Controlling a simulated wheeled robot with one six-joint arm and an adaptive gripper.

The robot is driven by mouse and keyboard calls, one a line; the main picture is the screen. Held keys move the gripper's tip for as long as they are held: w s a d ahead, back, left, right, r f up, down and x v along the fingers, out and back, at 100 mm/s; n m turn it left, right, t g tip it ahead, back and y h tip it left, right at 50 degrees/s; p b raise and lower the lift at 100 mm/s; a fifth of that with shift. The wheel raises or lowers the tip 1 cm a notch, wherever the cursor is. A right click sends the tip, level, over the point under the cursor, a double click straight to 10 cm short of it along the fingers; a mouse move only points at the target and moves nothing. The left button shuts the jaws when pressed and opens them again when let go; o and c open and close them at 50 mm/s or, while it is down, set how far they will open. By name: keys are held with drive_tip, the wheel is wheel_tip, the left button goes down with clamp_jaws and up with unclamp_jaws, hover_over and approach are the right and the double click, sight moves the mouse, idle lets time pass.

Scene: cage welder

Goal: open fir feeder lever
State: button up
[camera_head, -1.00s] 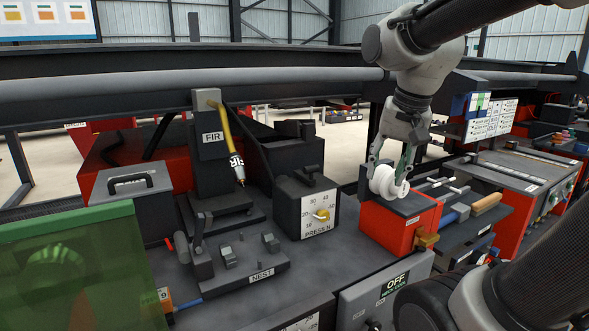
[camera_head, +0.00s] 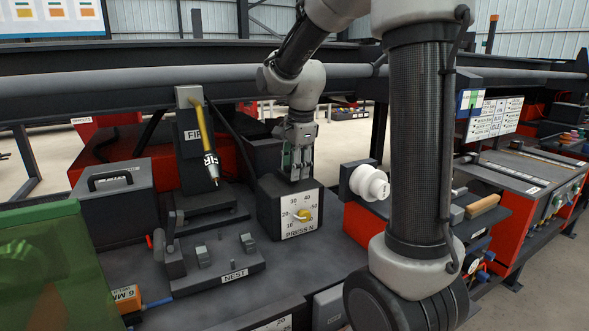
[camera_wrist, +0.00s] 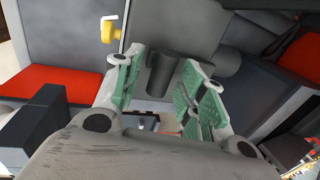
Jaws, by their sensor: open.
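The dark post marked FIR (camera_head: 192,133) stands left of centre, with a yellow-and-black pen-like tool (camera_head: 207,148) hanging at its front. The dark box marked PRESS N (camera_head: 272,217) is to its right, with a dial and a yellow knob (camera_head: 304,214). My gripper (camera_head: 297,175) is low over this box's top and hides part of it. In the wrist view, a dark stubby lever (camera_wrist: 163,72) lies between my open fingers (camera_wrist: 160,92), and I cannot tell whether they touch it. No label on this lever shows. The yellow knob also shows in the wrist view (camera_wrist: 110,30).
A white spool (camera_head: 372,183) on a dark plate stands right of the PRESS N box. The NEST fixture (camera_head: 212,265) with a small lever is in front of the post. A green translucent guard (camera_head: 50,265) is at the left. My arm hides part of the right side.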

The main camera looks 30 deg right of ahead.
drive_tip(key=shift+f, duration=0.4)
clamp_jaws()
drive_tip(key=shift+w+r, duration=0.35)
drive_tip(key=shift+r, duration=0.2)
drive_tip(key=shift+w+r, duration=0.95)
drive_tip(key=shift+r, duration=0.3)
drive_tip(key=c, duration=0.9)
unclamp_jaws()
drive_tip(key=shift+w+r, duration=0.45)
drive_tip(key=shift+w, duration=0.4)
drive_tip(key=shift+o, duration=1.1)
drive_tip(key=shift+w, duration=0.1)
